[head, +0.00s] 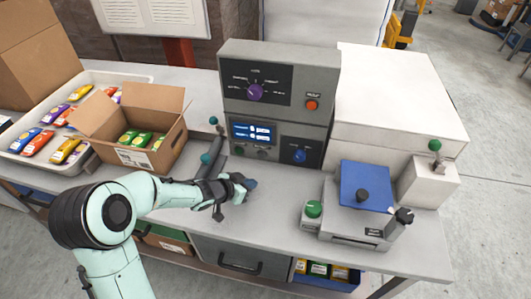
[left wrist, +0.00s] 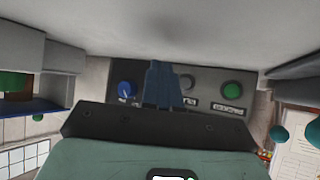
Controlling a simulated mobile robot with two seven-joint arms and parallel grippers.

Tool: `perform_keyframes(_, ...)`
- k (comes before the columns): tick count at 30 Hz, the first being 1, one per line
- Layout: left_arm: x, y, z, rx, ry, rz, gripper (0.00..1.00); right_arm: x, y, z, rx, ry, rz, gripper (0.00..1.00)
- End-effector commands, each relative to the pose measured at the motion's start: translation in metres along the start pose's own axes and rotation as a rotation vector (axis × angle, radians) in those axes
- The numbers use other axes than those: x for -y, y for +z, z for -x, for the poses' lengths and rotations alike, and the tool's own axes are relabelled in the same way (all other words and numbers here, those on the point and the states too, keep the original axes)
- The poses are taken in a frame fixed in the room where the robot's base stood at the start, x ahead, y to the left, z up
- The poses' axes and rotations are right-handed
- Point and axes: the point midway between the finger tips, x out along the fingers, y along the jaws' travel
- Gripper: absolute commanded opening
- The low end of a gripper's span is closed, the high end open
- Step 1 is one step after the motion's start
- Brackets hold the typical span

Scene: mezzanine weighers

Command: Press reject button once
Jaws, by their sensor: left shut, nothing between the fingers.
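A grey control box stands at the back of the bench. An orange-red button (head: 311,105) is at the right of its upper panel; its small label is too blurred to read surely, so I cannot confirm it is the reject button. The lower panel has a blue knob (head: 300,156), a dark button (head: 262,154) and a green button (head: 237,150). They show upside down in the left wrist view as the blue knob (left wrist: 124,90), grey-dark button (left wrist: 186,83) and green button (left wrist: 232,90). My left gripper (head: 250,184) is shut and empty, in front of and below the lower panel, apart from it.
A purple selector knob (head: 254,92) is on the upper panel. An open cardboard box (head: 160,158) and a white tray (head: 22,163) of packets stand left. A scale with a blue plate (head: 366,180) stands right. Upright levers are just left of the control box.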

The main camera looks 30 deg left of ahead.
Motion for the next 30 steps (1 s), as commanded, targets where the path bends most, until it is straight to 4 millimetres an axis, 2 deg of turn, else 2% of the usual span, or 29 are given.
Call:
perform_keyframes(11,0.007,-0.008,-0.009,0.000,0.001,0.001,0.00,0.003,-0.002,0.006,-0.003,-0.001,0.001,0.00)
perform_keyframes(21,0.031,-0.035,-0.042,-0.003,0.001,0.001,0.00,0.015,-0.011,0.030,-0.018,-0.006,0.007,0.00)
perform_keyframes(30,0.043,-0.046,-0.058,-0.002,0.000,0.001,0.00,0.026,-0.022,0.052,-0.035,-0.012,0.013,0.00)
